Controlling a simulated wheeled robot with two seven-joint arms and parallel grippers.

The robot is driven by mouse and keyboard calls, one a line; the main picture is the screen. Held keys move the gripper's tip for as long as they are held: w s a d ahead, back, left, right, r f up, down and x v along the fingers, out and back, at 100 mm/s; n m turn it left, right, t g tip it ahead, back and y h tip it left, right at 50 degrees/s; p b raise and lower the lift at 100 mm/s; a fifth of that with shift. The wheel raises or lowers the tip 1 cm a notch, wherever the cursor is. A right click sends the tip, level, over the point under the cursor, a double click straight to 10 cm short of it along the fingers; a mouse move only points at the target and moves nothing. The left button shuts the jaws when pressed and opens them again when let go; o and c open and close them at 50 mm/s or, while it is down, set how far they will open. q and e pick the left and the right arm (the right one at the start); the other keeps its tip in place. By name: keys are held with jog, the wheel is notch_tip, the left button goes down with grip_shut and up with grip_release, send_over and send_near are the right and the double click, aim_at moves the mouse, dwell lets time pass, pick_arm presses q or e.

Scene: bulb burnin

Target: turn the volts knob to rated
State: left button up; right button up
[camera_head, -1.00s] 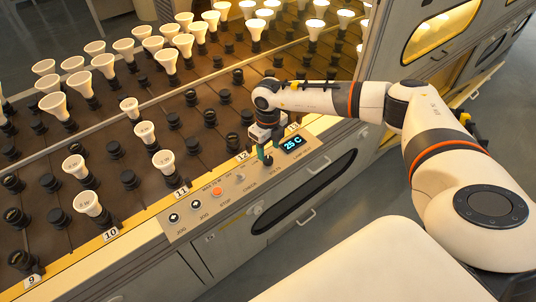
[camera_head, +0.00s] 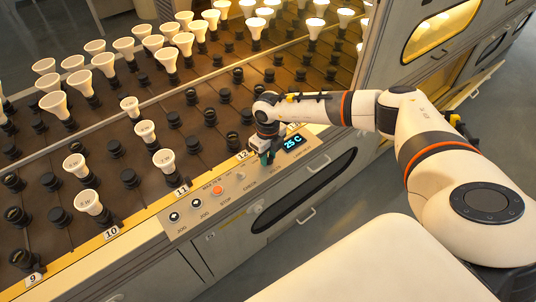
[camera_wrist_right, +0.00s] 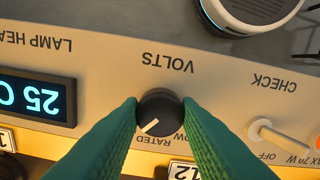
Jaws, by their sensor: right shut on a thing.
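The volts knob (camera_wrist_right: 159,112) is a round black knob on the pale control panel, under the VOLTS label in the right wrist view, which is upside down. Its white mark points to the lower left of that picture, toward the RATED label (camera_wrist_right: 151,141). The LOW label is partly hidden by a finger. My right gripper (camera_wrist_right: 160,104) is shut on the knob, one green finger on each side. In the head view my right gripper (camera_head: 267,158) is at the panel and hides the knob. My left gripper is out of view.
A lit display (camera_head: 293,142) reading 25 C sits right of the gripper. The check switch (camera_wrist_right: 272,134) and an orange stop button (camera_head: 217,190) are on the same panel. Racks of bulbs and black sockets (camera_head: 130,178) rise behind it.

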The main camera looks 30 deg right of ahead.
aim_at(268, 157)
jog(key=shift+n, duration=0.4)
jog(key=n+b, duration=0.1)
jog(key=n, duration=0.2)
jog(key=shift+f+b, duration=0.1)
jog(key=shift+b, duration=0.3)
jog(key=shift+n+b, duration=0.75)
jog(key=shift+n, duration=1.25)
jog(key=o, duration=1)
jog(key=shift+r, duration=0.25)
notch_tip(268, 157, up, 12)
jog(key=shift+f+b, duration=0.1)
jog(key=shift+b, duration=0.4)
